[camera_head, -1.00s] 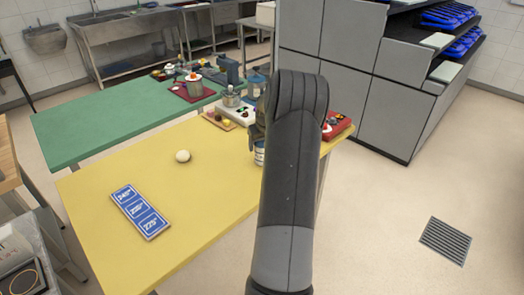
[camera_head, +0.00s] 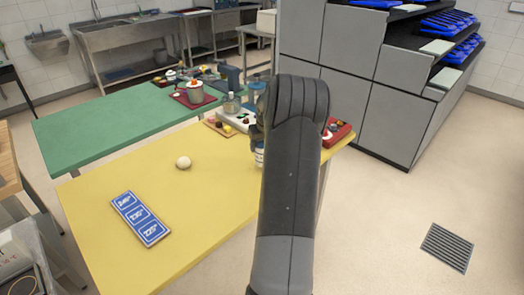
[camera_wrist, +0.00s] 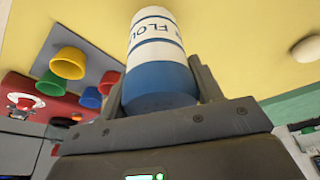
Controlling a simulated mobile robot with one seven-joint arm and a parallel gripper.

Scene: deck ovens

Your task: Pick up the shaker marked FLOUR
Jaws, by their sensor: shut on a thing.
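The shaker marked FLOUR (camera_wrist: 155,52) is white with blue bands, and part of its lettering reads in the wrist view. My gripper (camera_wrist: 160,84) is shut on it, one finger on each side of its blue end. In the head view a small part of the shaker (camera_head: 259,158) shows beside my arm, which hides the rest and most of the gripper. The shaker is over the far right part of the yellow table (camera_head: 130,245). I cannot tell whether it touches the tabletop.
Coloured cups, among them a yellow cup (camera_wrist: 68,63), stand close beside the shaker, near a red tray (camera_wrist: 45,103). A white ball (camera_head: 183,162) and a blue sign board (camera_head: 140,218) lie on the yellow table. The table's front middle is clear. A green table (camera_head: 105,130) stands behind.

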